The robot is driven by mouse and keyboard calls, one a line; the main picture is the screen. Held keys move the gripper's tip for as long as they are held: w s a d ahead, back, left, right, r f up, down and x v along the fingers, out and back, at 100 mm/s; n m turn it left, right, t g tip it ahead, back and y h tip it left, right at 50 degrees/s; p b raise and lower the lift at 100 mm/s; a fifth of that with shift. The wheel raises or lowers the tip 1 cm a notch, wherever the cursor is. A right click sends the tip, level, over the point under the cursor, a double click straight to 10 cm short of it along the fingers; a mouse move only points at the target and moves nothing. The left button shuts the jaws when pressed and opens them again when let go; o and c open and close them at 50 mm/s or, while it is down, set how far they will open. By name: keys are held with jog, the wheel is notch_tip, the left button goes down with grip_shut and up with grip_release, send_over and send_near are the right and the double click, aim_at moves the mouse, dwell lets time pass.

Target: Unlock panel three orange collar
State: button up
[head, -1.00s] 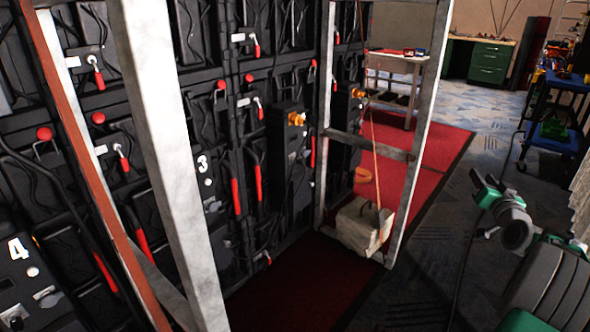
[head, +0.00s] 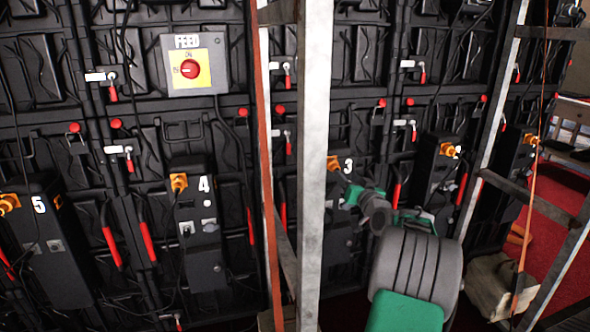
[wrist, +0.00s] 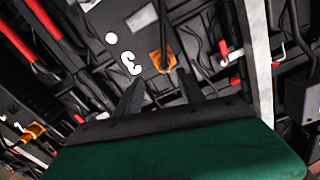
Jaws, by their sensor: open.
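The panel three box, marked with a white 3, stands behind the grey upright in the head view. Its orange collar (head: 334,163) shows at the box's upper left, close beside the upright. In the wrist view the collar (wrist: 162,61) sits next to the 3, with a dark cable running into it. My gripper (wrist: 160,77) is open, its two dark fingers pointing toward the collar with nothing between them. The collar appears just beyond the fingertips; I cannot tell any contact. In the head view my arm reaches to the box and hides part of it.
A grey metal upright (head: 314,150) and an orange strap (head: 265,160) stand in front of the wall, left of my arm. Boxes four (head: 198,240) and five (head: 62,265) carry similar orange collars. A red-knobbed FEED box (head: 194,52) hangs above.

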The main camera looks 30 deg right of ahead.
aim_at(336, 165)
jog(key=shift+o, duration=1)
jog(key=x, duration=0.5)
jog(key=a+b+x, duration=0.1)
jog(key=x, duration=0.2)
